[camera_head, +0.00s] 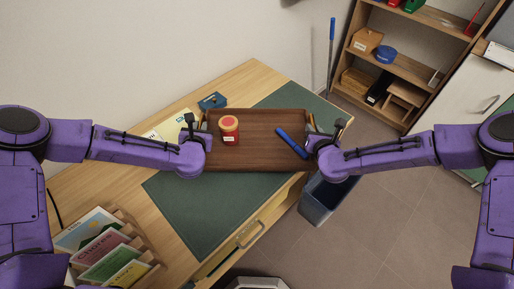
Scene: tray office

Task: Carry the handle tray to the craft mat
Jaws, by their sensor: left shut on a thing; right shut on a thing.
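The brown wooden handle tray (256,160) is over the green craft mat (198,218) on the desk. I cannot tell whether it touches the mat. A red jar with a yellowish lid (229,130) stands on the tray's left part, and a blue marker (291,143) lies on its right part. My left gripper (199,132) is shut on the tray's left end. My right gripper (312,134) is shut on the tray's right end. The fingers are partly hidden by my wrists.
A rack of colourful booklets (105,250) stands at the desk's near left. A dark bin (322,200) stands on the floor right of the desk. A wooden shelf (410,69) stands at the back right.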

